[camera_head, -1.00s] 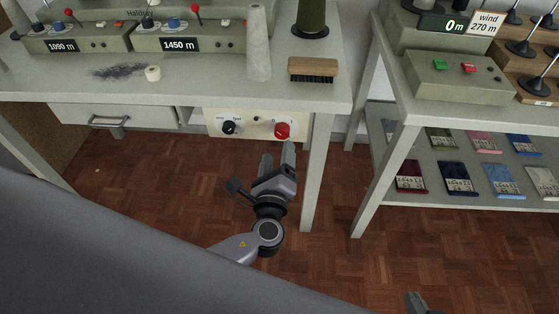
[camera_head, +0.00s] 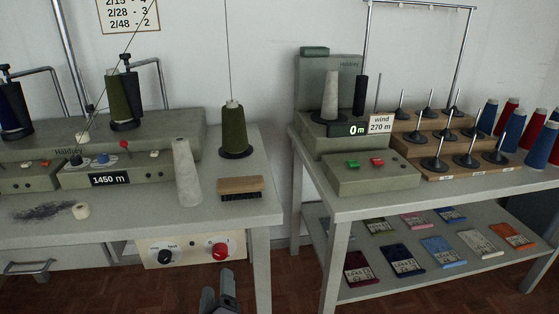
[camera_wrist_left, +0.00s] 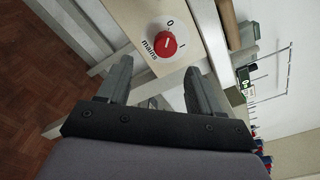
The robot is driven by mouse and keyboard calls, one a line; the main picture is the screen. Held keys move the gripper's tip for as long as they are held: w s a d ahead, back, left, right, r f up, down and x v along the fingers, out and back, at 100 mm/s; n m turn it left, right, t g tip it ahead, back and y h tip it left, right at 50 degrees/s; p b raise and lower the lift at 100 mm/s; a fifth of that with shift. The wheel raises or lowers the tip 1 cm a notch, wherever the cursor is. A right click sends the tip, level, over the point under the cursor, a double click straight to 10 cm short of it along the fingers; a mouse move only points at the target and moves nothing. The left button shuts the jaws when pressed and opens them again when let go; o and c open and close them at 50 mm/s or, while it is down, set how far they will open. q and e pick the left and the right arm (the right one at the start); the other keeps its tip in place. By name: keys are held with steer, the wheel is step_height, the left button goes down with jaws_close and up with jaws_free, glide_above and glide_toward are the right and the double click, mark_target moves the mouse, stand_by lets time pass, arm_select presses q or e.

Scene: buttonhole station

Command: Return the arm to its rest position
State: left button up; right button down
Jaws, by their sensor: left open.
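My left gripper (camera_head: 218,290) shows at the bottom of the head view, below the front edge of the left table and below the red mains switch (camera_head: 221,251). In the left wrist view my left gripper (camera_wrist_left: 160,85) is open, with its two fingers apart and nothing between them. The red mains switch (camera_wrist_left: 165,43) lies beyond the fingertips there, apart from them. Most of my left arm is out of the head view. My right gripper is not in view.
The left table (camera_head: 235,212) carries a wooden brush (camera_head: 241,188), a white yarn cone (camera_head: 186,172) and a green cone (camera_head: 234,132). The right table (camera_head: 350,180) holds a control box (camera_head: 372,173), spindles and cones. A gap with bare floor (camera_head: 290,280) lies between the tables.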

arm_select(q)
steer(key=s+f+n+g+h, duration=0.6)
steer(key=s+f+n, duration=0.4)
steer(key=s+n, duration=0.4)
steer(key=s+a+r+n+p, duration=0.1)
steer(key=s+r+n+p, duration=0.2)
steer(key=r+p, duration=0.3)
steer(key=s+a+r+n+p, duration=0.1)
steer(key=s+r+n+p, duration=0.2)
steer(key=r+p, duration=0.4)
steer(key=shift+a+n+g+p, duration=0.3)
steer(key=shift+n+p, duration=0.05)
steer(key=shift+n, duration=0.15)
